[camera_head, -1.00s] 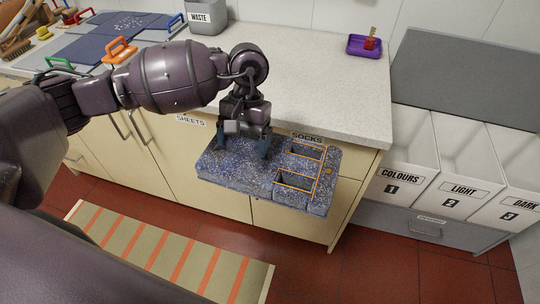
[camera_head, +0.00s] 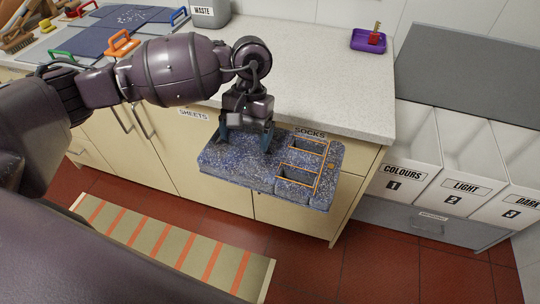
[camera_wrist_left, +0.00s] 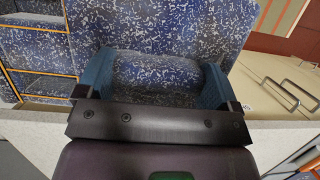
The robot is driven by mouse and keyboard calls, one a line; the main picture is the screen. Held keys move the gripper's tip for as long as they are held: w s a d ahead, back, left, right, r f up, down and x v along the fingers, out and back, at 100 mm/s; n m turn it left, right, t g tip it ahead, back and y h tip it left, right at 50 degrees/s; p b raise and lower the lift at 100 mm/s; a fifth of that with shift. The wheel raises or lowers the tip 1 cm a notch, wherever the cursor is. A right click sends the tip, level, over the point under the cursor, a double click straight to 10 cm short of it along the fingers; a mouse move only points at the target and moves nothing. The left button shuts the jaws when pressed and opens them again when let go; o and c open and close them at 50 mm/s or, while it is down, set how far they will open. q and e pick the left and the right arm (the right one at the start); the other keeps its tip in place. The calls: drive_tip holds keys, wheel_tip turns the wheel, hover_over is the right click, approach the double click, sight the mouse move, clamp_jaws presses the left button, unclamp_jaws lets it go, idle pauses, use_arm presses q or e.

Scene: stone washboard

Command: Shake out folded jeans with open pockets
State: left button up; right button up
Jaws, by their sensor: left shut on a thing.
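The folded jeans (camera_head: 235,165) are a thick, blue speckled slab with two open, orange-edged pockets at the right end. They are in the air in front of the counter's front edge, over the floor. My left gripper (camera_head: 246,141) is shut on the jeans near their counter-side edge, left of the pockets. In the left wrist view the blue fingers (camera_wrist_left: 155,80) stand either side of a fold of the jeans (camera_wrist_left: 160,25), and the pockets show at the left. The pockets look dark inside in the head view; their contents cannot be told. My right gripper is out of view.
The pale counter (camera_head: 310,60) is mostly clear, with a purple tray (camera_head: 368,42) at the back. A waste bin (camera_head: 209,14) stands behind. Labelled laundry bins (camera_head: 400,165) are at the right. A striped mat (camera_head: 170,245) lies on the red floor.

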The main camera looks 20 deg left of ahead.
use_arm(q)
wheel_tip(320, 180, up, 15)
wheel_tip(320, 180, down, 15)
drive_tip(key=shift+f, duration=0.1)
drive_tip(key=shift+w, duration=0.1)
